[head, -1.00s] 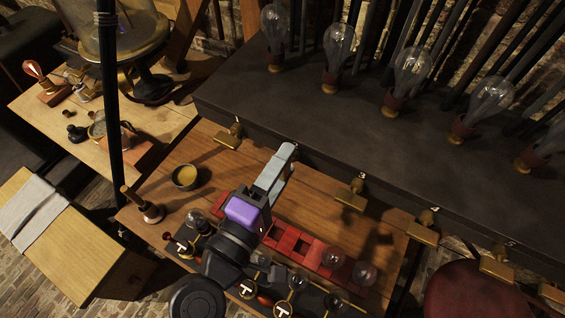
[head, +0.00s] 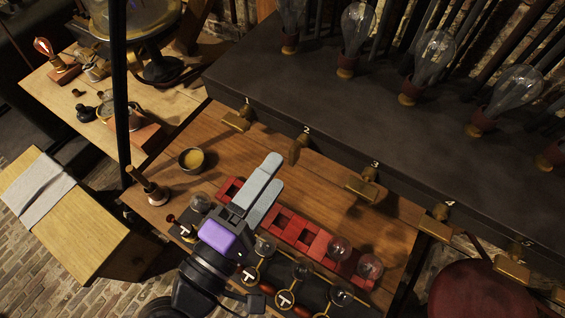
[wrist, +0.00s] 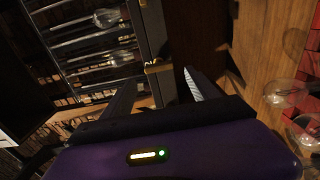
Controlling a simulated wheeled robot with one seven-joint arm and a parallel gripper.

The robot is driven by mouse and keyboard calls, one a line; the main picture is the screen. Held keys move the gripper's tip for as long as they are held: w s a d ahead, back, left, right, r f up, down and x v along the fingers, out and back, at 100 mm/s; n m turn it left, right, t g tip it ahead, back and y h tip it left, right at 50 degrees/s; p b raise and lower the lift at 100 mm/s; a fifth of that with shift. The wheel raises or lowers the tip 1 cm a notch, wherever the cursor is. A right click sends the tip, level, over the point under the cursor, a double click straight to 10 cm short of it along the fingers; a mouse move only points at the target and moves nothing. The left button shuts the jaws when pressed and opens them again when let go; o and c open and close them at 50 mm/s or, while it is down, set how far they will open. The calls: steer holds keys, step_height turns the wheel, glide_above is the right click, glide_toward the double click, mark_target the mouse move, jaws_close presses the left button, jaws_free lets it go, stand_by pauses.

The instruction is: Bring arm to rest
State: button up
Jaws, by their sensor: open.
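My gripper (head: 266,190) is in the head view over the wooden table, its two pale grey fingers parted with nothing between them. Its purple body shows behind the fingers, and fills the bottom of the wrist view. The fingers hang above the table near a red rack (head: 300,233), and part of that rack is hidden behind them. In the wrist view, the dark fingers (wrist: 155,95) stand apart, with a dark gap and a brass fitting (wrist: 158,67) beyond.
A dark bench with numbered brass clips (head: 366,186) and several glass bulbs (head: 434,58) stands at the back right. A small bowl (head: 191,160) and a wooden-handled tool (head: 150,188) lie left of my gripper. Glass globes (head: 369,266) stand at the front. Bare table lies between the bowl and bench.

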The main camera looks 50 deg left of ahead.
steer(key=shift+s+d, duration=0.15)
steer(key=shift+s, duration=0.4)
